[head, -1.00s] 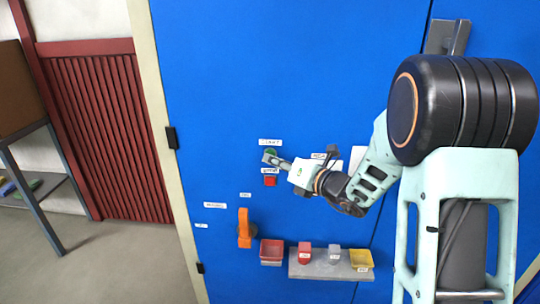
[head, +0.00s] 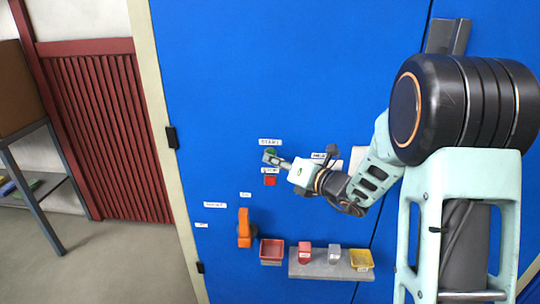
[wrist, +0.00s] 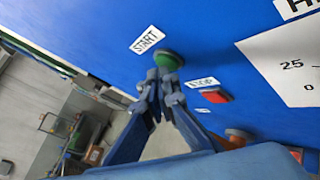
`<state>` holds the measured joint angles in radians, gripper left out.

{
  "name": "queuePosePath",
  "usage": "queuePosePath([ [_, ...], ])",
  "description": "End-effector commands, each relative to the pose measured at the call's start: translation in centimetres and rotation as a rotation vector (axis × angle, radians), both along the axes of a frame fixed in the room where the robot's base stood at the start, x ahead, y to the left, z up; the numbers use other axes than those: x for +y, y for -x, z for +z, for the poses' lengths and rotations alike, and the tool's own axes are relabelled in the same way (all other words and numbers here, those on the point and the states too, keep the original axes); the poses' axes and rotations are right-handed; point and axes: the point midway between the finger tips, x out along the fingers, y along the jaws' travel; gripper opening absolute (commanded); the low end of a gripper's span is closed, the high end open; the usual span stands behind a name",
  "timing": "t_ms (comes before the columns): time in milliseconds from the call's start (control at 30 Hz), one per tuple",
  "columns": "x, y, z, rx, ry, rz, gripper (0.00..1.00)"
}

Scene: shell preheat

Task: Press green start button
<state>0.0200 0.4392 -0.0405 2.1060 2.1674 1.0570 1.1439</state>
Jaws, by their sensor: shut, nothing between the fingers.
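The green start button (wrist: 168,60) is on the blue panel beside a white START label (wrist: 147,40) in the wrist view. In the head view the green button (head: 270,151) shows just above my gripper, under the START label (head: 270,142). My gripper (wrist: 165,78) is shut and empty. Its fingertips are at the lower edge of the green button in the wrist view; I cannot tell whether they touch it. In the head view my gripper (head: 268,157) lies between the green button and the red button (head: 270,180). The red button (wrist: 215,96) is right of the fingertips in the wrist view.
An orange handle (head: 244,228) is lower on the panel. Below are a red bin (head: 271,250) and a grey shelf (head: 315,268) with a red item (head: 305,252), a grey item (head: 334,253) and a yellow tray (head: 361,259). A white dial sheet (wrist: 290,60) is at right.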

Motion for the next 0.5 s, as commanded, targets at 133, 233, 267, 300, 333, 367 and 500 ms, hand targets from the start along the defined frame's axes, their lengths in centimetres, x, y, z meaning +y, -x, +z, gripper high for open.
queuePosePath([
  [133,-0.01,0.82,-0.02,-0.001,0.000,-0.001,0.00],
  [233,-0.01,1.04,-0.01,0.000,0.000,0.000,0.00],
  [267,-0.01,1.05,-0.01,0.000,0.000,0.000,0.00],
  [300,-0.01,1.05,-0.01,0.000,0.000,0.000,0.00],
  [333,-0.01,1.05,-0.01,0.000,0.000,0.000,0.00],
  [367,0.00,1.05,0.00,0.000,0.000,0.000,0.00],
  [500,0.01,1.14,-0.02,0.000,0.000,0.000,0.00],
])
